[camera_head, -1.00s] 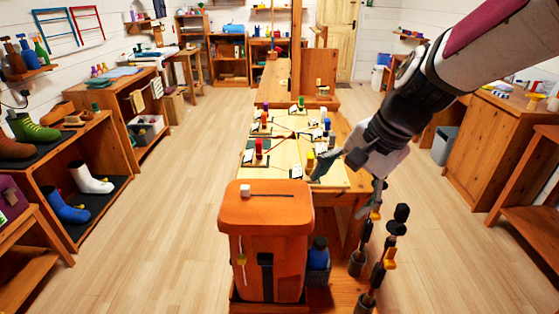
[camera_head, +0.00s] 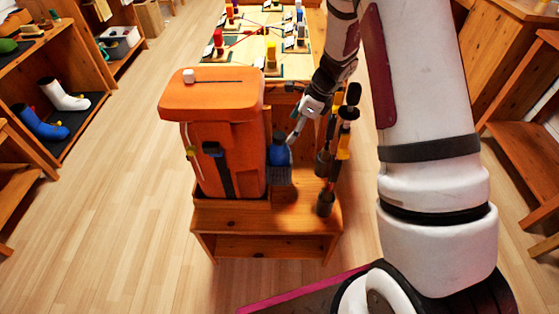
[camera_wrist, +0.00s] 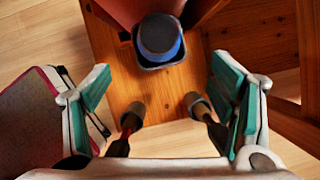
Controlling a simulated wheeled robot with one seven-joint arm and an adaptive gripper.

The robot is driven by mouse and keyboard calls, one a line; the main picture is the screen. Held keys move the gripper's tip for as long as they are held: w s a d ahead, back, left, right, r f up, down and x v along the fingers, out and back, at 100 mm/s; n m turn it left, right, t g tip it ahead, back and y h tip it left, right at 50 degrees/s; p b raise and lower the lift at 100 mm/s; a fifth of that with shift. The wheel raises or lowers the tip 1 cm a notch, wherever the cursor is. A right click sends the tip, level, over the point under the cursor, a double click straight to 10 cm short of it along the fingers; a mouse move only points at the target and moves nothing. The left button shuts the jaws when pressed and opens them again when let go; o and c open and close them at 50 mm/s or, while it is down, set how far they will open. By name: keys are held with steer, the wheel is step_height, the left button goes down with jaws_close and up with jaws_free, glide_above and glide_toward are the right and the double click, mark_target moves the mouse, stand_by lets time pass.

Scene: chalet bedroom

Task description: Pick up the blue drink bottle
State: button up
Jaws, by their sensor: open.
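The blue drink bottle (camera_head: 279,152) stands upright in a dark mesh side pocket (camera_head: 279,175) on the right side of the orange backpack. In the wrist view the bottle (camera_wrist: 160,37) shows from above at the top centre, with a dark cap and blue body. My gripper (camera_head: 297,130) is just above and to the right of the bottle in the head view. In the wrist view my gripper (camera_wrist: 165,100) is open, its teal-padded fingers wide apart. The bottle lies beyond the fingertips, and nothing is between the pads.
The orange backpack (camera_head: 220,130) stands on a low wooden bench (camera_head: 270,217). Two trekking poles (camera_head: 340,150) stand close to the right of the bottle; they also show below it in the wrist view (camera_wrist: 198,108). Floor on the left is open.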

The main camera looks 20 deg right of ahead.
mark_target(280, 150)
steer(key=b+x, duration=0.2)
steer(key=x, duration=1)
steer(key=shift+a+f+b, duration=0.1)
steer(key=shift+f+b, duration=0.05)
steer(key=shift+b, duration=0.2)
steer(key=c, duration=1.6)
